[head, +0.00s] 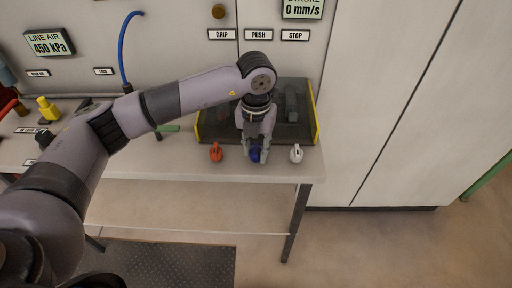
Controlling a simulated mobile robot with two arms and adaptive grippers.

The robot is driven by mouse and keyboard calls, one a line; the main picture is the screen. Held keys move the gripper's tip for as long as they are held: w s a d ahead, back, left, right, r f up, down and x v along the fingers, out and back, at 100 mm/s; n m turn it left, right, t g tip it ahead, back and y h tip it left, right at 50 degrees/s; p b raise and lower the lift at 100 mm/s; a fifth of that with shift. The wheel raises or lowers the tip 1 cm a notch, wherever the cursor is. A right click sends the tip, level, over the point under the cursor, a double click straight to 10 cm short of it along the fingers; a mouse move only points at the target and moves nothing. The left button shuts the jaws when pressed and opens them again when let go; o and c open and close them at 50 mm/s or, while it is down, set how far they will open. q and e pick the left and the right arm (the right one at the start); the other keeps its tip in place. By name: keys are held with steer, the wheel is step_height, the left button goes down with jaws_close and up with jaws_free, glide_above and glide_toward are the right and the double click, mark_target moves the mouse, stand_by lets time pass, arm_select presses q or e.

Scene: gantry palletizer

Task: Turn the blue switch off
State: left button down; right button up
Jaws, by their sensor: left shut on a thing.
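The blue switch (256,155) sits near the front edge of the bench, between a red switch (216,152) and a white switch (296,153). My left gripper (255,152) points down over the blue switch and is shut on it, with a finger on each side. The fingers hide part of the blue switch, so I cannot tell its exact setting. My right gripper is not in view.
A yellow knob (46,108) stands at the bench's left. A blue hose (122,50) hangs on the panel. Floor to the right is clear.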

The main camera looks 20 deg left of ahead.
mark_target(256, 151)
arm_select(q)
steer(key=c, duration=1.3)
jaws_free()
step_height(256, 151, up, 12)
steer(key=shift+r, duration=0.1)
